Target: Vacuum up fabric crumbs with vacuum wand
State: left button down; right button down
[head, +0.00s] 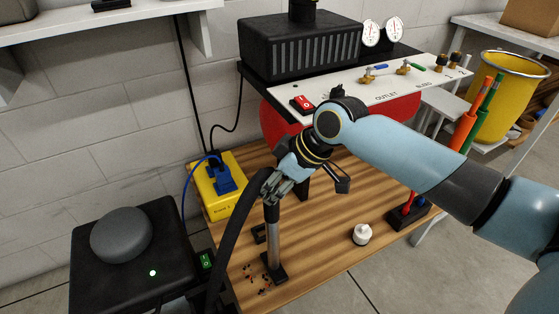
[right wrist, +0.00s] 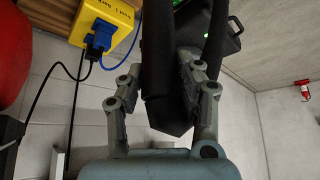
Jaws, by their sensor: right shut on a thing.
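The vacuum wand (head: 273,240) has a metal tube and a black nozzle (head: 274,273) low over the wooden bench top. My right gripper (head: 271,187) is shut on its black upper part, which also shows between the fingers in the right wrist view (right wrist: 165,85). The wand is nearly upright. Small dark and reddish crumbs (head: 257,279) lie just left of the nozzle, near the bench's front left edge. I cannot tell whether the nozzle touches the wood. A black hose (head: 230,240) runs down from the wand. My left gripper is in neither view.
A black vacuum unit (head: 130,270) with a grey dome and lit green lights stands at lower left. A yellow socket box (head: 218,190) holds a blue plug. A white-capped bottle (head: 361,234) stands right of the wand. A red compressor (head: 283,125) stands behind.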

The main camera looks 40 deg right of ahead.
jog(key=shift+w+a, duration=0.9)
jog(key=shift+a, duration=2.75)
jog(key=s+d+r+p, duration=0.1)
jog(key=d+r+p, duration=0.4)
jog(key=r+p, duration=0.3)
jog(key=shift+p, duration=0.7)
jog(key=shift+s, duration=0.1)
